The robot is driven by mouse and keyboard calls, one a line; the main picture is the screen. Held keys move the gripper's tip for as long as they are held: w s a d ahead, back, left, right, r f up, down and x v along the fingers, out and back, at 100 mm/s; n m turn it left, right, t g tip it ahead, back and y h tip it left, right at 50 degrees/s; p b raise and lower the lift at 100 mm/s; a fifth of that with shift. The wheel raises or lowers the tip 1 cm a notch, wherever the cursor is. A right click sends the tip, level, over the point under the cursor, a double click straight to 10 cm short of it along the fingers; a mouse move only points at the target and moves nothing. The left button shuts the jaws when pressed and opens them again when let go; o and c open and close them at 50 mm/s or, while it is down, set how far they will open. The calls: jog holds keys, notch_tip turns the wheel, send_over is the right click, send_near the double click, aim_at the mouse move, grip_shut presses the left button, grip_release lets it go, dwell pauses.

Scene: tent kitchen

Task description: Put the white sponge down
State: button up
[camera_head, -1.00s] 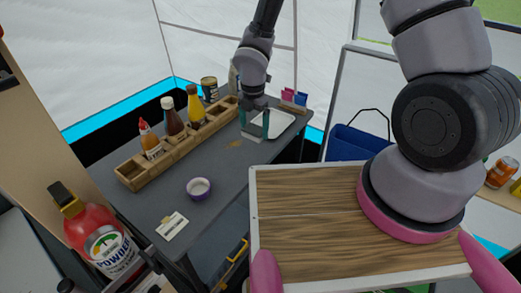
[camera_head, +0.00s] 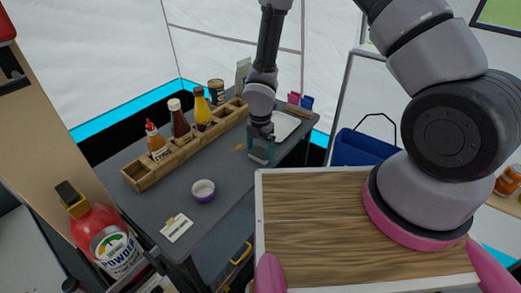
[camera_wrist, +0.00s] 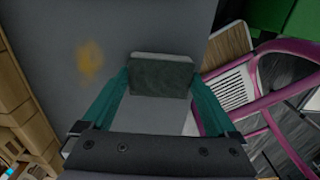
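The sponge (camera_wrist: 160,76) is a small block with a pale top edge and a dark grey-green face in the wrist view. It sits between the two teal fingers of my gripper (camera_wrist: 160,88), which press on its left and right sides. In the head view my gripper (camera_head: 262,150) is low over the near right edge of the dark grey table (camera_head: 232,168). The sponge is hard to make out there. I cannot tell whether the sponge touches the tabletop.
A white tray (camera_head: 287,124) lies just behind my gripper. A wooden rack (camera_head: 150,177) with several bottles runs along the table's far side. A purple-and-white bowl (camera_head: 203,191) and a white card (camera_head: 176,228) stand left. An orange-brown stain (camera_wrist: 90,60) marks the table. The tabletop between is clear.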

aim_at(261, 152)
notch_tip(261, 152, up, 12)
jog(key=shift+r, duration=0.2)
dwell(0.5)
jog(key=w+d+r+m+t, duration=0.1)
jog(key=d+r+m+t, duration=0.1)
jog(key=d+r+m, duration=0.7)
jog(key=w+d+r+m+t, duration=0.1)
jog(key=d+r+m, duration=0.45)
jog(key=r, duration=0.75)
jog(key=s+d+r+m+t+y, duration=0.1)
jog(key=s+d+r+m+t, duration=0.1)
jog(key=s+d+r+m, duration=0.2)
jog(key=s+d+r+m+t+y, duration=0.1)
jog(key=s+d+r+m, duration=0.3)
jog(key=s+r+m, duration=0.6)
notch_tip(261, 152, up, 3)
jog(key=m+t, duration=0.1)
jog(key=m, duration=0.3)
jog(key=shift+s+d+f, duration=0.15)
jog(key=shift+f, duration=0.05)
jog(key=shift+c, duration=0.2)
